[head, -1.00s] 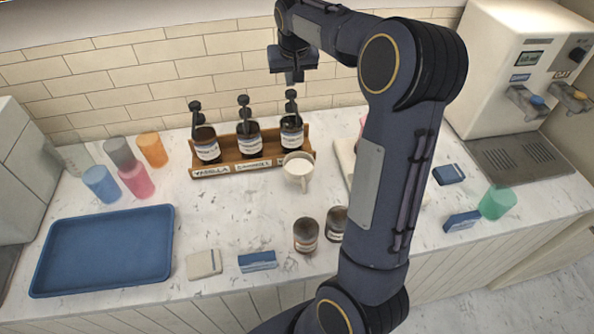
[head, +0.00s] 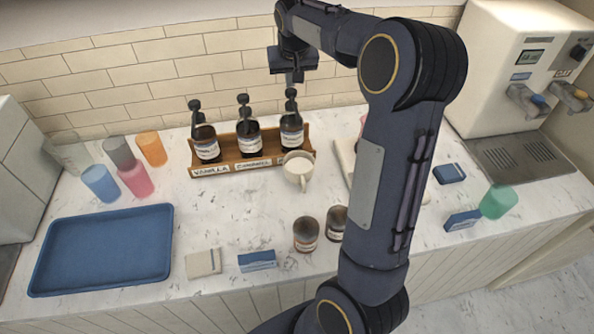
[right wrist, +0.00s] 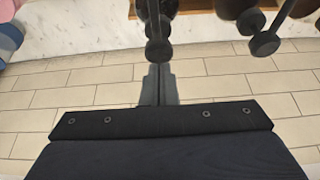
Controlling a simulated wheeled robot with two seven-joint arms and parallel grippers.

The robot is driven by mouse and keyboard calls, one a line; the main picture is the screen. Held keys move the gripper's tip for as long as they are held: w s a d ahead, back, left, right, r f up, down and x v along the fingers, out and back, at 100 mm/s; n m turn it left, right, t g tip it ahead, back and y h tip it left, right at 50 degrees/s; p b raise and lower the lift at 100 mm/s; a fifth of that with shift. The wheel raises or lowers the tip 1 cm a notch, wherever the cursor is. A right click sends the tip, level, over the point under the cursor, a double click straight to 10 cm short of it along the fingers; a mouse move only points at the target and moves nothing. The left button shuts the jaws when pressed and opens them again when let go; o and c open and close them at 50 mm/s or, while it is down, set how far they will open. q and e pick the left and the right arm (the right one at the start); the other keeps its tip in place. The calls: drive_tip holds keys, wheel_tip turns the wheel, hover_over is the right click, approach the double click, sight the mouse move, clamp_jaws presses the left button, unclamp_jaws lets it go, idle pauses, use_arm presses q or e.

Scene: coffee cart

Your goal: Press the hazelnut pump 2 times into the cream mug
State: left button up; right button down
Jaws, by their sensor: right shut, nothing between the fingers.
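The rightmost of three dark pump bottles (head: 292,140) stands in the wooden rack, behind the cream mug; its rack label is mostly hidden by the mug, so I cannot read hazelnut there. Its black pump head (head: 291,93) points up. The cream mug (head: 293,174) stands upright at the front of the rack's right end, its handle toward the front. My right gripper (head: 293,80) is shut and empty, pointing down just above that pump head. In the right wrist view the shut fingertips (right wrist: 159,75) are close to a black pump head (right wrist: 158,50); contact is unclear. My left gripper is out of view.
The vanilla bottle (head: 206,144) and caramel bottle (head: 248,139) stand left of it in the rack (head: 231,168). A blue tray (head: 103,250), coloured cups and two dark jars stand on the counter. The coffee machine (head: 520,70) is at the right.

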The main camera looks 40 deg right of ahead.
drive_tip(key=shift+f+b, duration=0.75)
drive_tip(key=shift+f, duration=0.45)
drive_tip(key=shift+r+p, duration=1.15)
drive_tip(key=shift+r, duration=0.25)
drive_tip(key=shift+f, duration=0.1)
drive_tip(key=shift+f+b, duration=1.1)
drive_tip(key=shift+f, duration=0.2)
